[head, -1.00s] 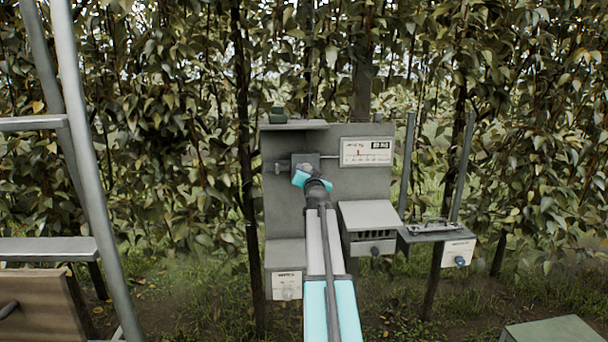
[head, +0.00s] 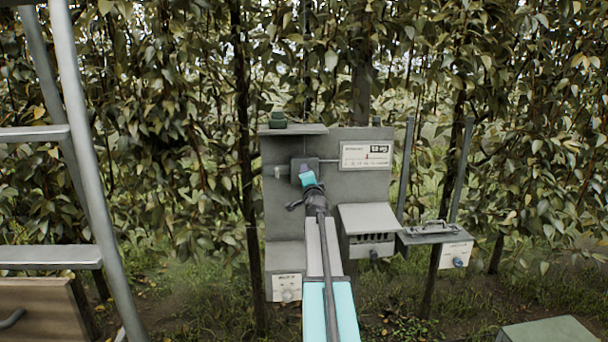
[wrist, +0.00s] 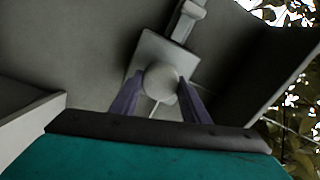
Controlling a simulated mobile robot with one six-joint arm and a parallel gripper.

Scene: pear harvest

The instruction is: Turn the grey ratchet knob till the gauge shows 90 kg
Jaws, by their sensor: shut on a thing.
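The grey ratchet knob (wrist: 161,83) is round and sits on a square block (wrist: 172,52) in the wrist view. The two purple fingers of my gripper (wrist: 160,95) are on either side of it, shut on the knob. In the head view my gripper (head: 305,172) is at the grey panel (head: 282,206), and the wrist hides the knob there. The white gauge (head: 366,155) is right of the gripper, with a red pointer right of the middle of its scale. Its figures are too blurred to read surely.
A grey box with a slotted front (head: 373,245) juts out below the gauge. A shelf with a metal handle (head: 430,228) is to its right. A ladder (head: 95,190) stands at the left.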

